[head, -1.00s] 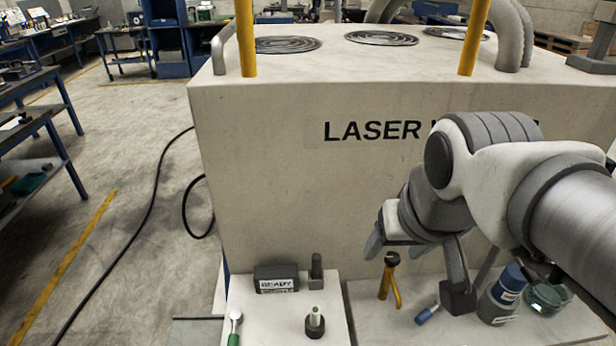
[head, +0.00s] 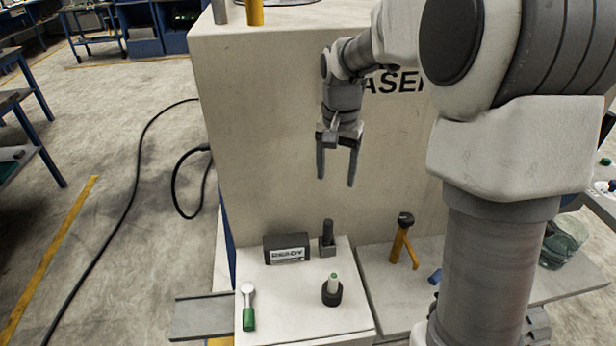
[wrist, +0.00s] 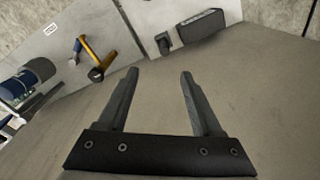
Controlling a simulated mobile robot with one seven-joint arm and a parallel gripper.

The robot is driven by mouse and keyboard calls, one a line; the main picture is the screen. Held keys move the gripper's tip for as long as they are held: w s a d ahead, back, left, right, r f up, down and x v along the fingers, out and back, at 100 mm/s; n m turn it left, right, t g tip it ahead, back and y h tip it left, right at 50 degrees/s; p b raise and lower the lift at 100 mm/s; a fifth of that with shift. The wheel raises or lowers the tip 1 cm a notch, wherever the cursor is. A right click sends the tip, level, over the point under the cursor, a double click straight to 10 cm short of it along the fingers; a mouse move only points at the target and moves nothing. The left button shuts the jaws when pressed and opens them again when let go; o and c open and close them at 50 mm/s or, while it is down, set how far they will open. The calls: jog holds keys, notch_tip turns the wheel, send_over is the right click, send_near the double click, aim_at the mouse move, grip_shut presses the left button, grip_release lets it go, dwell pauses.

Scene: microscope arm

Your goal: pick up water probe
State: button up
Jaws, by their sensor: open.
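No thing in view is labelled as the water probe, and I cannot tell for sure which it is. A slim probe with a pale green tip (head: 332,284) stands upright in a round black holder (head: 332,296) on the white table (head: 290,325). A dark upright post (head: 327,232) in a small square block stands behind it, beside the READY box. A green-handled tool (head: 248,312) lies at the table's left. My gripper (head: 336,182) is open and empty, fingers down, above the table's far side. It also shows in the wrist view (wrist: 160,75), with nothing between the fingers.
A READY box (head: 287,249) stands at the table's back. On the right surface are an orange tool with a dark head (head: 402,238), a blue item (head: 435,276) and a glass vessel (head: 563,245). The large laser cabinet (head: 260,130) rises behind. My arm hides part of the right side.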

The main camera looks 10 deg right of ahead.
aim_at(328, 222)
jog(key=shift+m+g, duration=0.3)
jog(key=shift+m, duration=0.1)
jog(key=f, duration=0.5)
jog(key=w+f, duration=0.1)
jog(key=f, duration=0.4)
jog(key=w+f+b, duration=0.1)
jog(key=f, duration=0.4)
jog(key=shift+w+f, duration=0.1)
jog(key=shift+f, duration=0.1)
jog(key=shift+w+a+f, duration=0.1)
jog(key=shift+w+f, duration=0.05)
jog(key=shift+f, duration=1.2)
jog(key=shift+w+a+f, duration=0.1)
jog(key=shift+w+f, duration=0.05)
jog(key=shift+f, duration=1.15)
jog(key=shift+c, duration=0.4)
grip_shut()
